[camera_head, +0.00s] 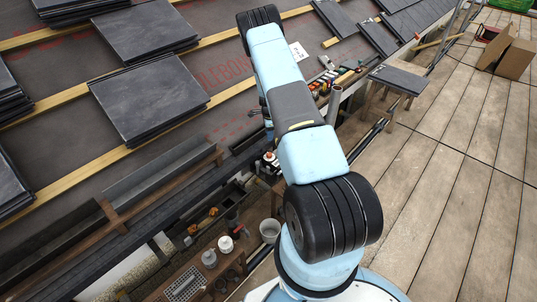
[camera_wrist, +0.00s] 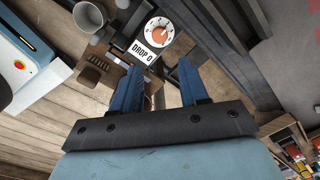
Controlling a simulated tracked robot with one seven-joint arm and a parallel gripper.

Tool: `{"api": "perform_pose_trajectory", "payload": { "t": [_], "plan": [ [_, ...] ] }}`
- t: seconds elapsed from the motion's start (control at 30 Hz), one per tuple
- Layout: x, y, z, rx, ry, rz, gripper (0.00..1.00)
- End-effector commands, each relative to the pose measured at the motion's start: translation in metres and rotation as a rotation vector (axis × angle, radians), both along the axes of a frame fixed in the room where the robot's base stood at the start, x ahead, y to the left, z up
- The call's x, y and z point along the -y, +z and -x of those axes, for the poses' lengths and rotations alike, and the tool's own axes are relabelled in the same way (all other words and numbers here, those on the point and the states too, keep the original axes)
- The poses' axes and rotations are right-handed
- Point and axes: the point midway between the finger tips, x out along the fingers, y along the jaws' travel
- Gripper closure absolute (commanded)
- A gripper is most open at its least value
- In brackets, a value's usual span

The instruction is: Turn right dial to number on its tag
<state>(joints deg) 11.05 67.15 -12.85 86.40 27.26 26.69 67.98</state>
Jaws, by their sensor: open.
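In the wrist view a round white dial (camera_wrist: 159,30) with an orange centre and dark marks around its face lies beyond my fingertips. A white tag reading "DROP 0" (camera_wrist: 146,53) sits just below it. Where the dial's pointer stands is too small to tell. My gripper (camera_wrist: 158,70) is open, its two blue fingers apart with nothing between them. The dial and tag show in and above the gap, apart from the fingers. Only one dial shows clearly in this view. In the head view my arm hides the gripper.
Stacks of dark slates (camera_head: 150,95) lie on the roof at the left. A slate-topped bench (camera_head: 398,79) and a cardboard box (camera_head: 507,52) stand at the right. A white bucket (camera_head: 270,230) and a perforated tray (camera_head: 186,283) sit low. The plank deck (camera_head: 450,170) is mostly clear.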

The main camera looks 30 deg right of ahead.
Motion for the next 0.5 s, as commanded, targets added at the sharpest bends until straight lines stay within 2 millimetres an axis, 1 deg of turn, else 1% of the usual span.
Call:
{"api": "perform_pose_trajectory", "payload": {
  "t": [0.03, 0.27, 0.5],
  "plan": [
    [0.001, -0.006, 0.001, -0.002, -0.008, 0.001, 0.56],
    [0.003, -0.025, 0.002, -0.006, -0.018, 0.001, 0.56],
    [0.003, -0.064, 0.001, -0.007, -0.016, 0.001, 0.56]
  ]
}}
